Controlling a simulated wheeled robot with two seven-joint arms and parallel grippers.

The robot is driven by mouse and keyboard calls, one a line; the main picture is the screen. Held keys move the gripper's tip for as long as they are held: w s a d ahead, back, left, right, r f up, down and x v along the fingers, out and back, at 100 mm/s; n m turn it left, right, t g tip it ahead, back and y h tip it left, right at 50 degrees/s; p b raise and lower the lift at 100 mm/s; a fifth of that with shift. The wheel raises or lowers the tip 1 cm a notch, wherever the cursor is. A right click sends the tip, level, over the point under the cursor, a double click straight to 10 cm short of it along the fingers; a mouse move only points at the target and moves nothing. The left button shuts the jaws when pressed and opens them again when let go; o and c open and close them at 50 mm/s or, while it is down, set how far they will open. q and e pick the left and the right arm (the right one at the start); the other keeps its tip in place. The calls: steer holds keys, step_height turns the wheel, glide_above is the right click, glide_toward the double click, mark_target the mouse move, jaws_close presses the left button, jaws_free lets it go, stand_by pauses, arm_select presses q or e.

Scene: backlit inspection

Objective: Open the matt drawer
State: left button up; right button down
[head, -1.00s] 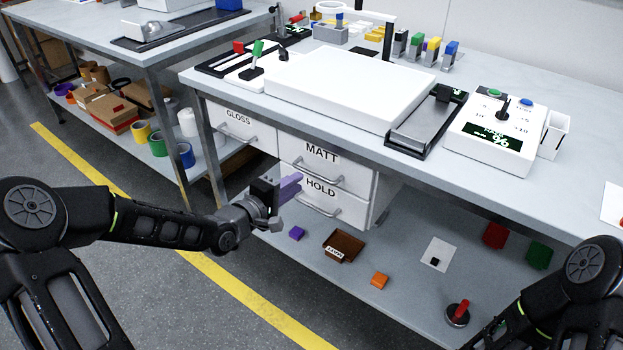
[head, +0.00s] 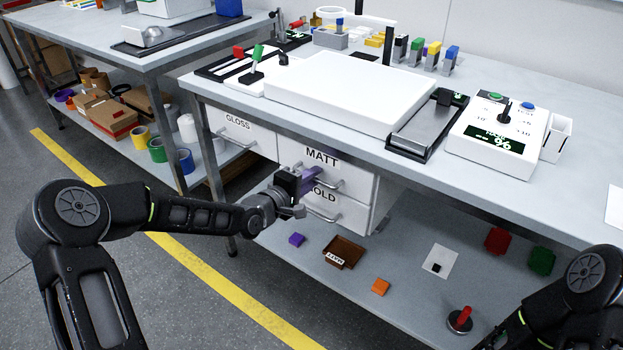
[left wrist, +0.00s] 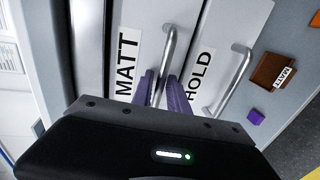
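The matt drawer (head: 302,166) is the upper one of a stacked pair under the bench, labelled MATT, and looks shut. Its bar handle (head: 336,183) shows also in the left wrist view (left wrist: 169,46). My left gripper (head: 312,178) is at this handle. In the left wrist view its two purple fingers (left wrist: 163,84) lie on either side of the bar, with little gap. I cannot tell whether they press on it. My right gripper is out of view; only part of that arm shows at the lower right.
The HOLD drawer (head: 348,214) is just below, with its own handle (head: 322,215). The GLOSS drawer (head: 252,139) is to the left. The lower shelf holds a brown tray (head: 350,246), a purple block (head: 297,239) and an orange block (head: 380,287).

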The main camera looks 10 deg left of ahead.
arm_select(q)
jaws_close()
stand_by(1.4)
